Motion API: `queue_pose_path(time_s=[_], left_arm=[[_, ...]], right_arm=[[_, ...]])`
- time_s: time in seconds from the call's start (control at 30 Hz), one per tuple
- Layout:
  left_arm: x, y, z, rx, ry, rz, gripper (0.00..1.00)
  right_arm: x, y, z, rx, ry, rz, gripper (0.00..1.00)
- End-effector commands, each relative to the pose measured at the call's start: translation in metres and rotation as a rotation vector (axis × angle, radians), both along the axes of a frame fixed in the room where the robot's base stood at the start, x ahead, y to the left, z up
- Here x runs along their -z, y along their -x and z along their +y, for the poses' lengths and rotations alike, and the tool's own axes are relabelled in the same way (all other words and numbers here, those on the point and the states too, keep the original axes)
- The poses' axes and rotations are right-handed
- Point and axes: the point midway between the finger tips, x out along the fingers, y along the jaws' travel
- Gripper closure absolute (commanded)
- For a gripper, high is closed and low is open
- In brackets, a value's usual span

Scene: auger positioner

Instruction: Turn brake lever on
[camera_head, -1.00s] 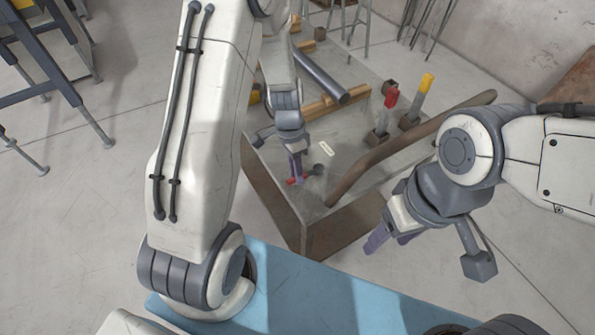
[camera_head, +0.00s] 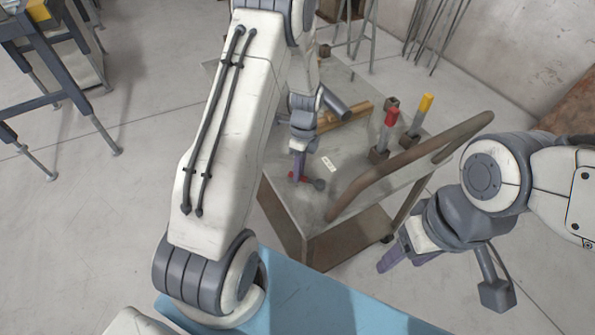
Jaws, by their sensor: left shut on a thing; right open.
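My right gripper (camera_head: 393,260) is open and empty, in the air to the right of the cart, clear of the lever.
The cart (camera_head: 345,195) has a curved brown handle rail (camera_head: 400,160) on its right side. A red-topped lever (camera_head: 388,125) and a yellow-topped lever (camera_head: 420,112) stand on it. A dark pipe (camera_head: 335,104) and wooden block (camera_head: 350,115) lie behind my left gripper.

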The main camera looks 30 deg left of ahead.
Motion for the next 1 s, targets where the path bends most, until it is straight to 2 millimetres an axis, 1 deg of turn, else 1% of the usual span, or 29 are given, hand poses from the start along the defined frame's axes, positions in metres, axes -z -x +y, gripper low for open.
queue_pose_path(time_s=[0.03,0.1,0.5,0.73,1.0], left_arm=[[-0.004,-0.006,0.0,0.044,-0.002,-0.008,1.0],[-0.003,-0.011,0.0,0.11,-0.002,-0.008,1.0],[-0.004,-0.033,-0.007,0.458,-0.004,-0.011,1.0],[-0.003,-0.041,-0.011,0.589,-0.004,-0.011,1.0],[-0.002,-0.045,-0.014,0.664,-0.004,-0.012,1.0]], right_arm=[[-0.006,0.0,0.0,0.0,0.0,0.0,0.39],[-0.01,0.0,0.0,0.0,0.0,0.0,0.39],[-0.03,0.0,0.0,0.0,0.0,0.0,0.39],[-0.037,0.0,0.0,0.0,0.0,0.0,0.39],[-0.041,0.0,0.0,0.0,0.0,0.0,0.39]])
